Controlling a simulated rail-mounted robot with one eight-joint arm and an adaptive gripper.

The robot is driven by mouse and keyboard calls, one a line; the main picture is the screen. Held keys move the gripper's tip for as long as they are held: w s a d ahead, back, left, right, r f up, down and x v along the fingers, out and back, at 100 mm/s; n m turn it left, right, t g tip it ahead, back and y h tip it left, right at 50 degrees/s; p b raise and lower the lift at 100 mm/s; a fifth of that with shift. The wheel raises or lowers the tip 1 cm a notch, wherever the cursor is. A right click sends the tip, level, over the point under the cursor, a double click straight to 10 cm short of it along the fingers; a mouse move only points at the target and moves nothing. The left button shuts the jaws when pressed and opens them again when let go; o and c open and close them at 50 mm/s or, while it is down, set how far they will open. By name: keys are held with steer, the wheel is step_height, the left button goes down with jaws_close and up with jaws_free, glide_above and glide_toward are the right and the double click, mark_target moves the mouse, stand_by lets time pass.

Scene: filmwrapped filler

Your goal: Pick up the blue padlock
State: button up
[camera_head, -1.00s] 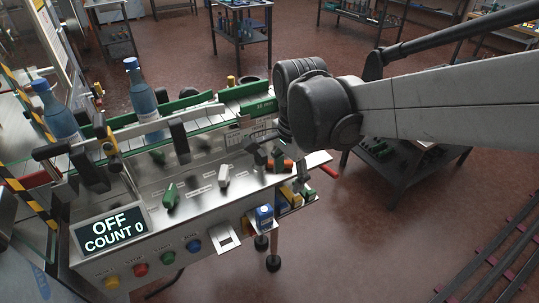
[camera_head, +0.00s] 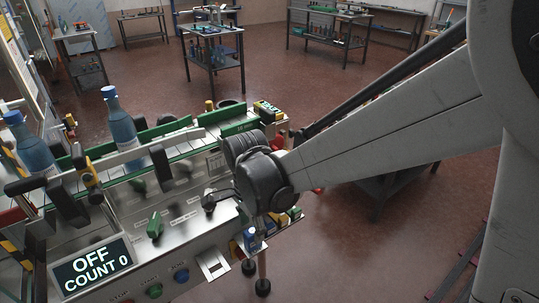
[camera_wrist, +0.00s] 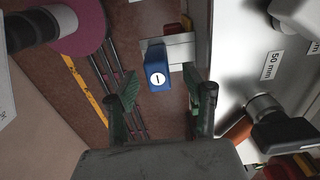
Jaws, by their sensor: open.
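The blue padlock (camera_head: 252,240) is at the front right edge of the steel machine, just below my wrist in the head view. In the wrist view the blue padlock (camera_wrist: 157,66) shows a white round label with a dark mark and sits against a light metal plate. My gripper (camera_wrist: 160,88) is open, with its two green-and-dark fingers on either side of the padlock's lower part in the picture. I cannot tell whether the fingers touch it. In the head view my wrist hides the fingers.
The machine's display (camera_head: 93,266) reads OFF, COUNT 0. Two blue bottles (camera_head: 121,130) stand on the conveyor. A dark knob-like part (camera_wrist: 283,130) and an orange item stand close right of my gripper.

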mark_target(253, 242)
steer(key=shift+s+d+f, duration=0.1)
steer(key=shift+f, duration=2.5)
steer(key=shift+c, duration=0.4)
jaws_close()
